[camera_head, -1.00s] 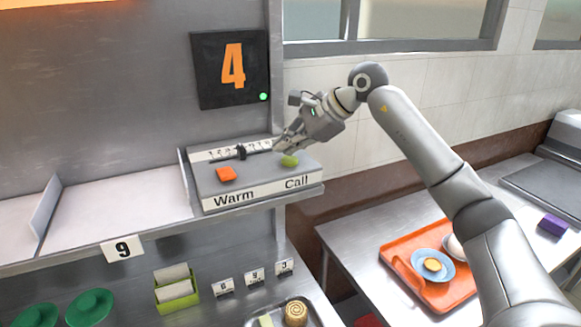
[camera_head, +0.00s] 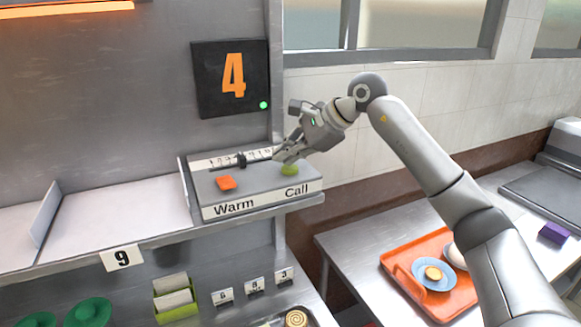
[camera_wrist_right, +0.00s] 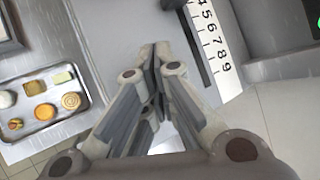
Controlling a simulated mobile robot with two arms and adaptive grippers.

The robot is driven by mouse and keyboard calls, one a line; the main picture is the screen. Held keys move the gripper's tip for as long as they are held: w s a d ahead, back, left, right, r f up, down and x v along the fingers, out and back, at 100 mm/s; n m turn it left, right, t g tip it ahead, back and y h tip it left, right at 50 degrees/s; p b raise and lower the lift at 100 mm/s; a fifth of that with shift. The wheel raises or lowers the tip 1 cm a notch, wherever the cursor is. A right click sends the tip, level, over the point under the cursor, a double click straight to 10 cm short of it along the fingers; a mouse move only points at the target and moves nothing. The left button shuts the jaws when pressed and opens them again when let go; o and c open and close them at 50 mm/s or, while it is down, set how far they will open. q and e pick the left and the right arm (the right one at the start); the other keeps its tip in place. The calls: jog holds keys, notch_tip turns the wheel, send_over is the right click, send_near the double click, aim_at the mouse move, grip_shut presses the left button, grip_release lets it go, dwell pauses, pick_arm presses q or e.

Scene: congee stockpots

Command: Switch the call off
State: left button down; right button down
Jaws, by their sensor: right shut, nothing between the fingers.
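The control box (camera_head: 258,185) has an orange button (camera_head: 226,183) above the "Warm" label and a green button (camera_head: 289,170) above the "Call" label. A dark slider knob (camera_head: 241,159) sits on the numbered strip (camera_head: 204,163) behind them. My right gripper (camera_head: 281,156) is shut and empty, its tips just above and behind the green Call button; contact cannot be told. In the right wrist view its closed fingers (camera_wrist_right: 155,55) point near the numbered strip (camera_wrist_right: 210,45); the Call button is hidden there. My left gripper is not in view.
A black display (camera_head: 232,75) shows an orange 4 and a lit green dot (camera_head: 263,105). An orange tray (camera_head: 400,285) with dishes stands on the right counter. A metal tray (camera_wrist_right: 45,128) of food lies below the shelf.

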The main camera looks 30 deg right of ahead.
aim_at(288, 169)
jog(key=shift+f, duration=0.1)
dwell(0.3)
jog(key=shift+f+b, duration=0.3)
jog(key=shift+f, duration=0.1)
jog(key=shift+r, duration=0.1)
jog(key=shift+r+p, duration=0.35)
jog(key=shift+p, duration=0.05)
notch_tip(288, 169, up, 6)
jog(key=p, duration=0.5)
